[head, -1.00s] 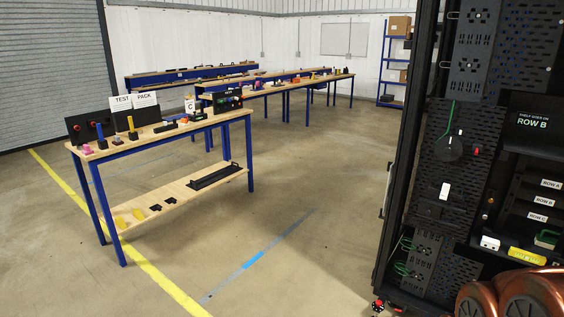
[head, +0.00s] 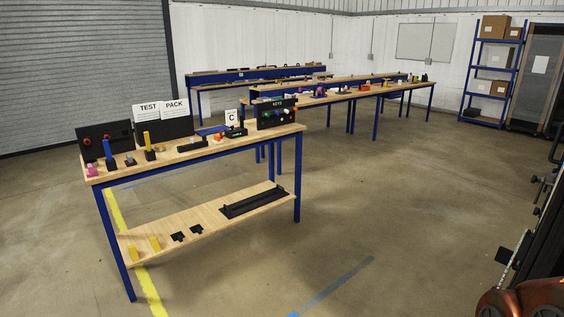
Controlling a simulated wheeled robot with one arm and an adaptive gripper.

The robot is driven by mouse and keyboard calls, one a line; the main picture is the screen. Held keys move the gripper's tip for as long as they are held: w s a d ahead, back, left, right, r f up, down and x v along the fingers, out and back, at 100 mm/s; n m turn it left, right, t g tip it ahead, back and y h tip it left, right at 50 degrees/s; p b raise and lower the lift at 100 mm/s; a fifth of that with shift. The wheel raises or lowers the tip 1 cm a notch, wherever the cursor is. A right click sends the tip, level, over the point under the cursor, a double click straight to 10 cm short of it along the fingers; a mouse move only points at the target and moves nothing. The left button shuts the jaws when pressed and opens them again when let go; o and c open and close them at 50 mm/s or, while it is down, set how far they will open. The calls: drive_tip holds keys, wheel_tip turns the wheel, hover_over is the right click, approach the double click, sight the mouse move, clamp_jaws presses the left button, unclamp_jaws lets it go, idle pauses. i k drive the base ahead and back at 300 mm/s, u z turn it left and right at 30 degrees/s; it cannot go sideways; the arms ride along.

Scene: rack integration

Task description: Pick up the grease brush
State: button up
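I cannot make out for certain which item is the grease brush. Several small tools stand on the top of the near workbench (head: 268,136). Among them are an upright blue-handled item (head: 108,151), an upright yellow-handled item (head: 148,141) and a low pink item (head: 93,169) at the left end. My gripper is not in view. Only a copper-coloured part of my arm shows in the bottom right corner, well apart from the bench.
The bench's lower shelf (head: 222,212) holds yellow pieces (head: 155,243) and a long black tray (head: 253,202). Longer benches stand behind. A blue shelving unit (head: 490,70) is at the back right. A dark rack edge (head: 545,225) borders the right. Open floor (head: 400,210) lies between.

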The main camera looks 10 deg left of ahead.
sight(147, 137)
drive_tip(key=u, duration=0.75)
drive_tip(key=i, duration=1.65)
drive_tip(key=z, duration=2.6)
drive_tip(key=k, duration=0.35)
drive_tip(key=u, duration=0.1)
drive_tip(key=i, duration=0.3)
drive_tip(key=u, duration=1.8)
